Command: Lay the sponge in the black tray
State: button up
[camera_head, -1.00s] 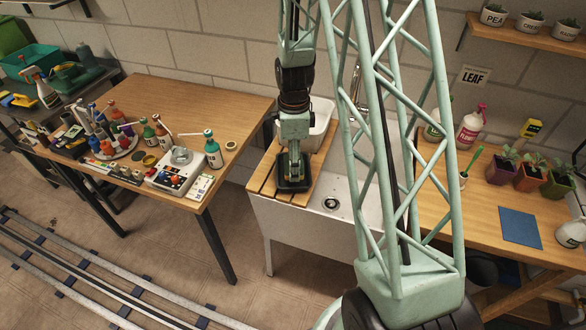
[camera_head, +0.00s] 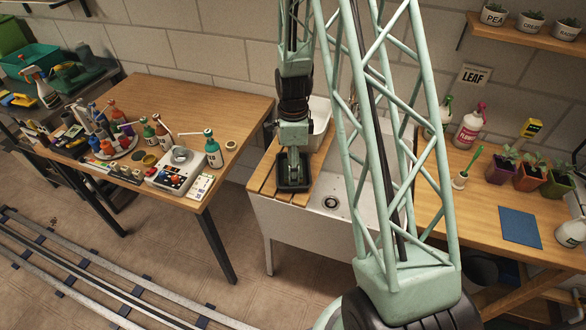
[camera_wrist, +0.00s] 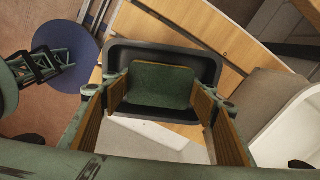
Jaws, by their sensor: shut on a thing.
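The sponge (camera_wrist: 160,85) is green on top with a thin yellow edge. In the wrist view it is held between the two brown-padded fingers of my gripper (camera_wrist: 158,100), which touch its left and right ends. The black tray (camera_wrist: 208,65) lies around and beneath the sponge in that view; I cannot tell whether the sponge touches its floor. In the head view my gripper (camera_head: 294,172) points down over the black tray (camera_head: 293,188), and the sponge cannot be made out there.
The tray stands on the slatted wooden drainboard (camera_head: 262,178) by the white sink (camera_head: 335,185). A white basin (camera_head: 321,112) stands just behind. A wooden table (camera_head: 190,100) with bottles is at left, and a bench with potted plants (camera_head: 530,175) at right.

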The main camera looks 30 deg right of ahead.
jog(key=shift+f, duration=0.25)
jog(key=o, duration=0.6)
jog(key=shift+c, duration=0.2)
jog(key=shift+r, duration=0.25)
notch_tip(320, 180, up, 12)
dwell(0.8)
jog(key=shift+f, duration=0.1)
dwell(0.6)
